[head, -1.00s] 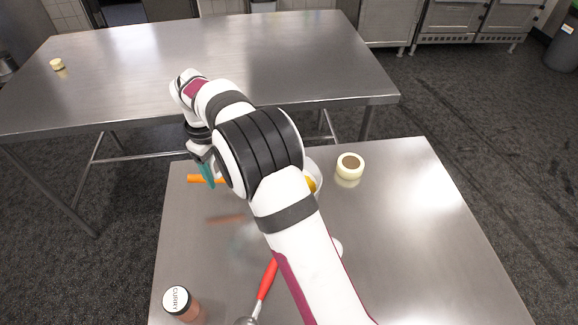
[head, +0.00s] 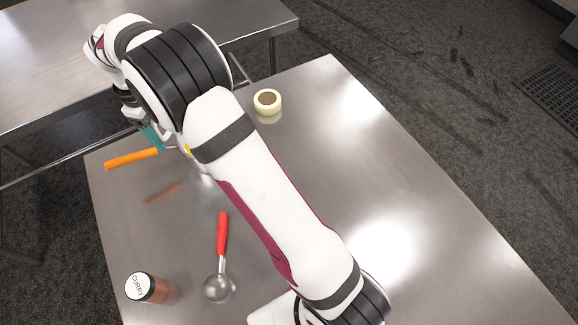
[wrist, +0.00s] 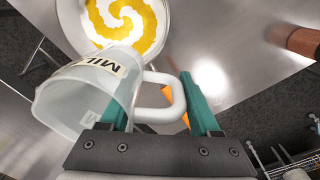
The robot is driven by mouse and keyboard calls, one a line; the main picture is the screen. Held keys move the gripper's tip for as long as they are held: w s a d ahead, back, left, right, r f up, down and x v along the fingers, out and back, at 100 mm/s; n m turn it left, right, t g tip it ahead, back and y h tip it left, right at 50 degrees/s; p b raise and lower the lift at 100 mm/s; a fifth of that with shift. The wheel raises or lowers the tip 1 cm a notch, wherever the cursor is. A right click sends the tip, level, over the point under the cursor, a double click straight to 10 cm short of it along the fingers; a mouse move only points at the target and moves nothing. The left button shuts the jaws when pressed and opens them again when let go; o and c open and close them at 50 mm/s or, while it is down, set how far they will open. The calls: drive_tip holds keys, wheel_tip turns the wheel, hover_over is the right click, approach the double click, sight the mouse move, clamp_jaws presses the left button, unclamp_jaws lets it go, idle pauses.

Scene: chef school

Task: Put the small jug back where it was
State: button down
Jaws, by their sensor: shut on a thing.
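The small jug (wrist: 85,95) is pale and translucent, with a label starting "MIL", in the wrist view. It is tilted, its open mouth towards the lower left. My gripper (wrist: 205,105) has its teal fingers on either side of the white handle and is shut on it. In the head view my gripper (head: 152,137) is near the far left edge of the near table, and my arm hides the jug there. A white bowl (wrist: 88,22) with a yellow spiral lies beyond the jug in the wrist view.
On the near steel table (head: 330,130) are an orange stick (head: 131,159), a cream ring-shaped item (head: 267,101), a red-handled ladle (head: 222,235) and a curry jar (head: 146,288). Another table (head: 50,70) stands behind. The near table's right side is clear.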

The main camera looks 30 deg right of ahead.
drive_tip(key=s+d+m, duration=0.2)
drive_tip(key=s+d, duration=0.3)
drive_tip(key=d, duration=0.7)
drive_tip(key=s+d+m, duration=0.3)
drive_tip(key=s+d, duration=0.3)
drive_tip(key=d, duration=0.6)
drive_tip(key=s+d+f+m, duration=0.15)
drive_tip(key=s+d, duration=0.25)
drive_tip(key=s, duration=0.5)
drive_tip(key=s+d+m, duration=0.3)
drive_tip(key=s+d, duration=0.1)
drive_tip(key=s, duration=0.5)
drive_tip(key=w+a+f, duration=0.2)
drive_tip(key=w, duration=0.1)
drive_tip(key=w+a+f, duration=0.2)
drive_tip(key=w, duration=0.1)
drive_tip(key=w+a+f, duration=0.2)
drive_tip(key=w+f, duration=0.1)
drive_tip(key=shift+w+a, duration=0.15)
drive_tip(key=shift+a, duration=0.15)
drive_tip(key=shift+f, duration=2)
drive_tip(key=shift+f, duration=0.15)
drive_tip(key=shift+c, duration=0.6)
unclamp_jaws()
